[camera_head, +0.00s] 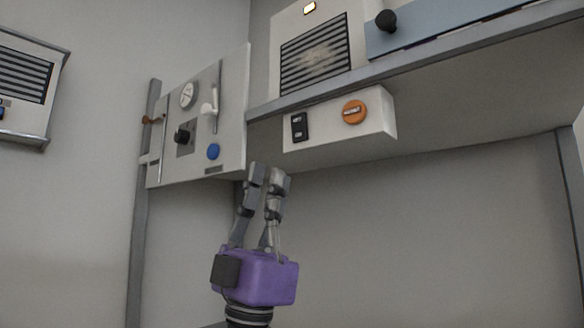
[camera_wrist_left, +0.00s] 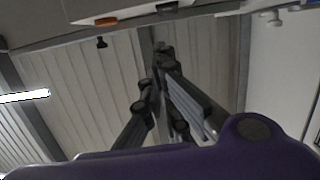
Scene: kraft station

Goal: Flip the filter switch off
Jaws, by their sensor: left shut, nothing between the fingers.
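A black rocker switch (camera_head: 299,126) sits on the front of a white box (camera_head: 340,138) under the shelf; its small lettering is too blurred to read, and I cannot tell which way it is set. In the left wrist view a dark piece (camera_wrist_left: 167,6) at the top edge looks like the same switch. My left gripper (camera_head: 268,174) points up, below and a little left of the switch, apart from it. Its fingers are shut and empty; they also show in the left wrist view (camera_wrist_left: 162,50). My right gripper is in neither view.
A round orange button (camera_head: 354,111) is right of the switch. A louvred vent unit (camera_head: 316,54) with a lit lamp (camera_head: 309,8) stands above. Left is a panel (camera_head: 231,95) with a gauge, black knob, white lever and blue button. The shelf edge (camera_head: 420,68) overhangs. Below is free room.

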